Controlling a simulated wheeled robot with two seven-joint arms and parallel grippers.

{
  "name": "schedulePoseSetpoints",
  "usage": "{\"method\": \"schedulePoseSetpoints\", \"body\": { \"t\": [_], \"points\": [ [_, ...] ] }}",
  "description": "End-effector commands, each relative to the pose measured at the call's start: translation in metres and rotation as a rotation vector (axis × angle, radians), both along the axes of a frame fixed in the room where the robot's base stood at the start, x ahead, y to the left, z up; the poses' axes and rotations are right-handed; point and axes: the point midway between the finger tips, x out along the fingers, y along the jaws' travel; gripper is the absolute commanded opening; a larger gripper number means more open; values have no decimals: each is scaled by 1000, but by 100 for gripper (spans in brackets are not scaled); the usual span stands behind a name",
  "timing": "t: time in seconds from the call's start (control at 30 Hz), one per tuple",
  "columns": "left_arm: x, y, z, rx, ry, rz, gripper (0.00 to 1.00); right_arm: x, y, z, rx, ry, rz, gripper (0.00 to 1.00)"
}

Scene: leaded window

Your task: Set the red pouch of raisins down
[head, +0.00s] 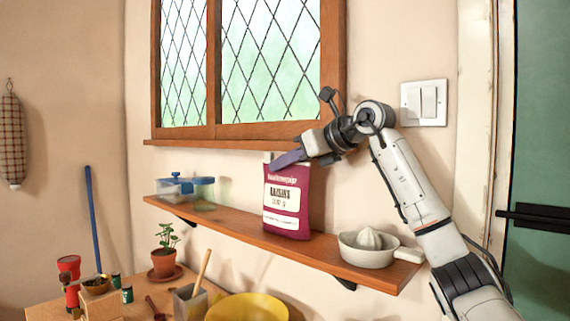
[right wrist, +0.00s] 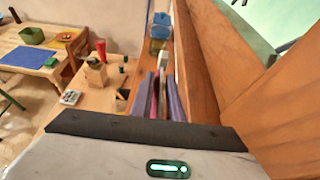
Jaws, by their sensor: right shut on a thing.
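The red pouch of raisins (head: 288,200) stands upright on the wooden wall shelf (head: 240,229), or just above it; I cannot tell whether its base touches. My right gripper (head: 285,159) is shut on the pouch's top edge, reaching in from the right. In the right wrist view the pouch (right wrist: 156,104) shows as a thin red strip between the two purple-grey fingers (right wrist: 160,98). The left gripper is not in view.
A white citrus juicer (head: 368,248) stands on the shelf right of the pouch. Blue-lidded containers (head: 185,187) stand at its left end, with free shelf between. A window ledge (head: 230,142) juts out above. Below are a potted plant (head: 165,252) and a yellow bowl (head: 247,307).

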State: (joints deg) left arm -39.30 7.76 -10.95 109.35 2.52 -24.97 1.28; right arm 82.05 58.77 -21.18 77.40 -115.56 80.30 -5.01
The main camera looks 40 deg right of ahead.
Motion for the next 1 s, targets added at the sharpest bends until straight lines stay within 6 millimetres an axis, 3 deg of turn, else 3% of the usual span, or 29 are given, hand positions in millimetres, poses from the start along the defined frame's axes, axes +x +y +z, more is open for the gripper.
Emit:
{"method": "schedulePoseSetpoints", "body": {
  "t": [0.4,0.43,0.53,0.87,1.0],
  "points": [
    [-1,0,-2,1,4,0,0,0,-2,-4,-1,-4,0,0],
    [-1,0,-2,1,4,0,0,0,-1,-5,-1,-1,0,18],
    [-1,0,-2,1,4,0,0,0,-1,-5,-1,-1,0,34],
    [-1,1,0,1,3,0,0,0,-1,-1,1,-2,1,34],
    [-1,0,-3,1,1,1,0,-14,-3,4,-2,-4,0,34]
  ]
}}
